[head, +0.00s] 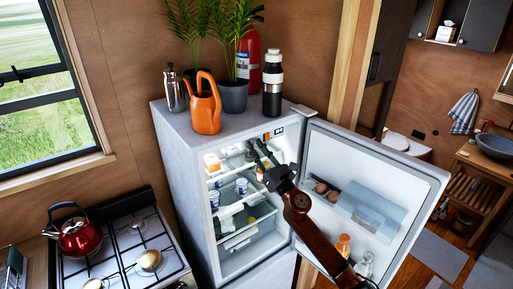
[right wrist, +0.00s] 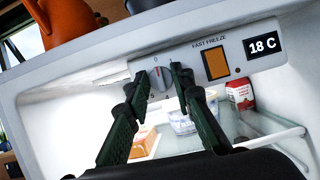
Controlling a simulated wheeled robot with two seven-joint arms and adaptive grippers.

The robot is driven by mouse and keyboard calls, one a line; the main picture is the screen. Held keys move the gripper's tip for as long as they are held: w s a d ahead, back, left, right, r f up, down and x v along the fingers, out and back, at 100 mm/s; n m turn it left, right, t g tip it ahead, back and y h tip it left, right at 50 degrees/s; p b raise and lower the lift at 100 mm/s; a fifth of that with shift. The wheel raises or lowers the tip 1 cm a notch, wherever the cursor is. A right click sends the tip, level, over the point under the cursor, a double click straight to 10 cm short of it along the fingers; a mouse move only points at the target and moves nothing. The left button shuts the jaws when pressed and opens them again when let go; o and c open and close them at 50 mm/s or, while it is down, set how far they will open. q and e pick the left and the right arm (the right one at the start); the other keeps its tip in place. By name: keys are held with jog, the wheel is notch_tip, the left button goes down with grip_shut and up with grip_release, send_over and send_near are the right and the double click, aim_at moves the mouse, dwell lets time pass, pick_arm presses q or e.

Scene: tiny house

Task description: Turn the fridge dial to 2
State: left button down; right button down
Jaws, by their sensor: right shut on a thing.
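The fridge dial (right wrist: 160,78) is a small round grey knob on the control panel at the top of the open fridge (head: 178,170). A red mark shows on it, and a 0 is printed above it. My right gripper (head: 258,148) reaches in at the fridge's upper front. In the right wrist view my right gripper (right wrist: 160,80) has one finger on each side of the dial, shut on it. My left gripper is not in view.
The fridge door (head: 415,175) stands open to the right of my right arm. An orange watering can (head: 206,112), plants, a flask (head: 272,90) and a fire extinguisher stand on top. Food sits on the shelves below the dial. A stove (head: 115,250) is at the left.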

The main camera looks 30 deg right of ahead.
jog(key=m+g+h+p, duration=0.1)
jog(key=m+h+p, duration=0.1)
jog(key=m+p, duration=0.3)
jog(key=m+g+h+p, duration=0.1)
jog(key=m+h+p, duration=0.1)
jog(key=m+p, duration=0.4)
jog(key=r+m+g+h+p, duration=0.1)
jog(key=m+g+h+p, duration=0.1)
jog(key=m+p, duration=0.3)
jog(key=shift+a+m+h, duration=0.3)
jog(key=shift+m+h, duration=0.1)
jog(key=shift+m, duration=0.9)
jog(key=shift+f+m+g+p, duration=0.15)
jog(key=shift+m+g+p, duration=0.45)
jog(key=shift+m+p, duration=0.85)
jog(key=shift+f, duration=0.1)
jog(key=c, duration=1.7)
grip_release()
